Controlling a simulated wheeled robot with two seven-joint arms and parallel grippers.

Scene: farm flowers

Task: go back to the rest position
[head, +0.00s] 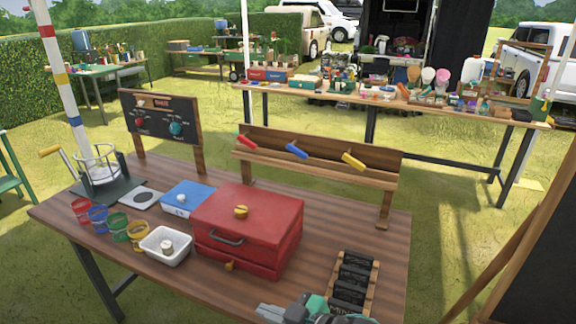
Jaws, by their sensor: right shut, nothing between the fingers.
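My right gripper (308,309) shows at the bottom edge, over the near right part of the wooden table (110,225). It is shut with nothing seen in it. It is just in front of a small wooden rack with dark packets (352,282). Its arm is mostly cut off by the picture's bottom edge. My left gripper is not in view.
A red box (250,225) with a handle stands mid-table. Beside it are a blue box (187,198), a white tub (166,243) and several coloured cups (118,227). A wooden rack (320,165) with coloured handles and a control board (160,115) stand behind.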

